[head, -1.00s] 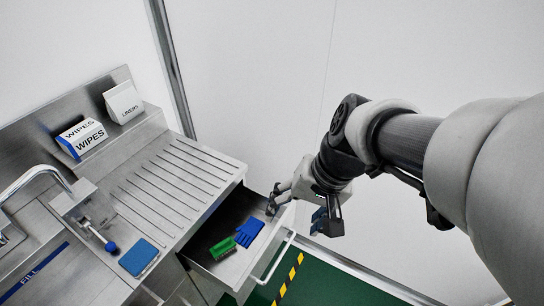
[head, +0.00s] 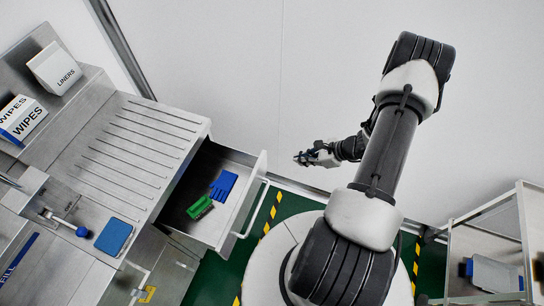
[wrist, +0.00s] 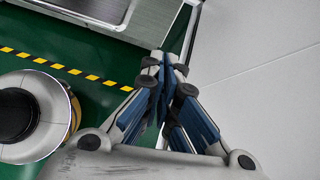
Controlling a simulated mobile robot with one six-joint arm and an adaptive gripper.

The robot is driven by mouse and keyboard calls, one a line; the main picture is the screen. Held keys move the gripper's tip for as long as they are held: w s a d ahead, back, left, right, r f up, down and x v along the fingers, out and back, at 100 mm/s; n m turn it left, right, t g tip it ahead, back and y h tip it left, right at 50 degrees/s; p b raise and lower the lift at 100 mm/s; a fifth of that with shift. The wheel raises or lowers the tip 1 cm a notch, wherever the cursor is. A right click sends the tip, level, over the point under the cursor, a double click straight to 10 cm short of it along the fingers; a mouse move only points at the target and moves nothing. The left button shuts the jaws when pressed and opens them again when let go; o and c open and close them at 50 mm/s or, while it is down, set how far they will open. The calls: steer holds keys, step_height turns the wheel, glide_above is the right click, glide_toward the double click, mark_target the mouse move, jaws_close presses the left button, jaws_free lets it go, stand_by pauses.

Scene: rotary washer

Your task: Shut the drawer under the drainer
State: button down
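The drawer (head: 246,196) under the ribbed steel drainer (head: 135,143) is pulled out. A blue glove (head: 223,186) and a green brush (head: 199,208) lie inside it. A bar handle (head: 256,207) runs along its front. My gripper (head: 297,158) is to the right of the drawer's far front corner, apart from it and empty. In the wrist view the blue-padded fingers (wrist: 166,62) come together at their tips, so the gripper looks shut. Part of the drawer (wrist: 110,12) shows at the top of that view, beyond the fingertips.
A wall is close behind my gripper. A metal rack (head: 485,240) stands at right. Green floor with hazard tape (head: 268,213) lies before the drawer.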

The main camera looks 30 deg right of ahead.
steer(key=w+a+f+m+b, duration=0.1)
steer(key=w+a+f+b, duration=0.1)
steer(key=w+a+f, duration=0.4)
step_height(320, 180, down, 4)
steer(key=shift+w+a+f+m, duration=0.2)
steer(key=shift+w+m, duration=0.1)
steer(key=shift+w, duration=0.6)
